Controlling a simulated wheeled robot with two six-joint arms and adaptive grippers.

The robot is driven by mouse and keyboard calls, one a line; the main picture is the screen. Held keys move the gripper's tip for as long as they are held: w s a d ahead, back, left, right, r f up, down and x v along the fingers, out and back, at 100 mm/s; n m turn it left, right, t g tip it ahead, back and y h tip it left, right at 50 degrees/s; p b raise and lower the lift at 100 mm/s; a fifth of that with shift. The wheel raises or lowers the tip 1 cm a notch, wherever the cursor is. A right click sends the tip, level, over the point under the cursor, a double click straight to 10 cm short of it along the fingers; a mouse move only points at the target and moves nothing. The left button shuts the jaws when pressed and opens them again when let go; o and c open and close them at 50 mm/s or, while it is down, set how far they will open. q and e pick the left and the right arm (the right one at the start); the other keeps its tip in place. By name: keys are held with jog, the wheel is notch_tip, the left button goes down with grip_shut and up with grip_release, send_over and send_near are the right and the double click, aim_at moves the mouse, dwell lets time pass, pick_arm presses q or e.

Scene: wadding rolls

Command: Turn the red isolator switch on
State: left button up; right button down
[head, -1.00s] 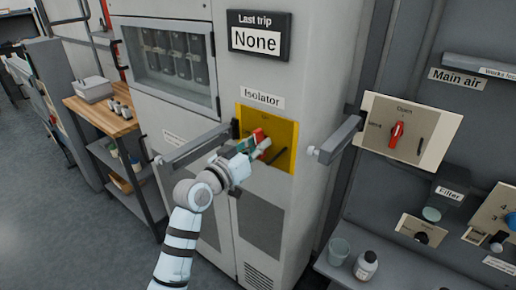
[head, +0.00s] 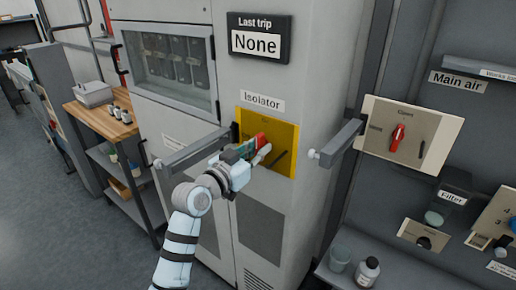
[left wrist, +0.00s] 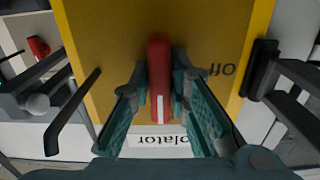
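The red isolator switch handle (head: 262,141) is on a yellow plate (head: 284,134) on the grey cabinet, under the "Isolator" label (head: 262,101). In the left wrist view the handle (left wrist: 159,80) stands lengthwise, its white mark at the end nearer the label (left wrist: 150,140). The word "Off" (left wrist: 222,70) is on the plate beside it. My left gripper (head: 255,148) is at the handle. In the left wrist view its teal fingertips (left wrist: 160,75) lie close against both sides of the handle and look shut on it. My right gripper is not in view.
Grey bar handles stand out left (head: 190,152) and right (head: 340,143) of the plate. A black lever (head: 278,159) is on the plate's right. Another red switch (head: 397,137) is on a panel at right. A "Last trip" display (head: 257,39) reads None.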

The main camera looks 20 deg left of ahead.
pick_arm(q)
jog(key=o, duration=0.3)
jog(key=shift+o, duration=0.2)
jog(key=v, duration=1.2)
